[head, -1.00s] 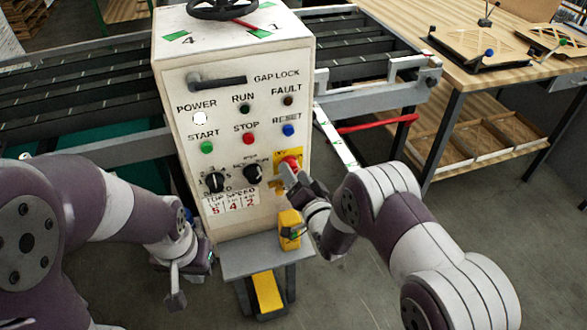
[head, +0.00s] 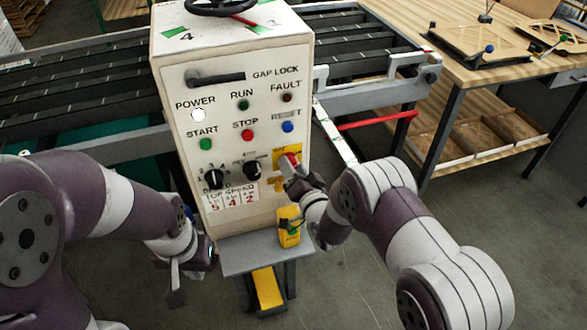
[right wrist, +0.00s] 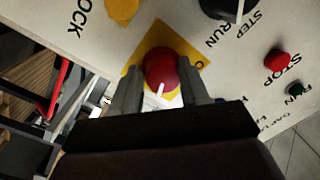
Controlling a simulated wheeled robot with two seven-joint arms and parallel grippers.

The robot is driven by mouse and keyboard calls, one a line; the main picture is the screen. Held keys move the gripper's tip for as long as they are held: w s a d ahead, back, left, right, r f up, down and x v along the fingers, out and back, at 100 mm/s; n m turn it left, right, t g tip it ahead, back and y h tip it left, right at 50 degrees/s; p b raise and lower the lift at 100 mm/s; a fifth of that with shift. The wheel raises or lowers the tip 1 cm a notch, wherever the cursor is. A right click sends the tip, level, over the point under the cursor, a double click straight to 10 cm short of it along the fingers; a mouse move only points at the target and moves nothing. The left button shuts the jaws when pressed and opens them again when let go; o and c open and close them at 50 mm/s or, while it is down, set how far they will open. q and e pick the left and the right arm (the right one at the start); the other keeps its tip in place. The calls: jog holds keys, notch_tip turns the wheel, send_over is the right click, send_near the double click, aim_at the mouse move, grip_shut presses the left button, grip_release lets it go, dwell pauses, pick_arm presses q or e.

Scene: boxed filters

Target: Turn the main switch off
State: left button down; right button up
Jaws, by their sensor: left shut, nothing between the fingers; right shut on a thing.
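The main switch is a red knob (head: 292,158) on a yellow plate at the right of the white control cabinet's front (head: 230,125). In the right wrist view the red knob (right wrist: 161,68) has a pale mark pointing toward my gripper, and part of the yellow plate (right wrist: 194,48) shows around it. My right gripper (head: 291,170) is shut on the knob; its fingers (right wrist: 162,92) lie on either side of it. The switch's lettering is mostly hidden. The white POWER lamp (head: 198,115) looks lit. My left gripper (head: 184,279) is shut and empty, low beside the cabinet.
Two black dials (head: 247,170) and green, red and blue buttons are close by on the panel. A yellow box (head: 288,226) stands on the grey shelf (head: 252,256) below the switch.

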jog(key=shift+s+a+n+g+h+b, duration=0.1)
jog(key=shift+n+h+b, duration=0.15)
jog(key=shift+n+b, duration=1.9)
jog(key=shift+n+g+h+b, duration=0.15)
jog(key=shift+n+b, duration=0.8)
jog(key=shift+n, duration=2.45)
jog(key=shift+s+a+n+g+h+b, duration=0.1)
jog(key=shift+n+h+b, duration=0.2)
jog(key=shift+n+b, duration=1.85)
jog(key=shift+n+p, duration=0.55)
jog(key=shift+n, duration=0.15)
jog(key=o, duration=0.9)
jog(key=shift+o, duration=0.2)
jog(key=shift+a+r, duration=0.1)
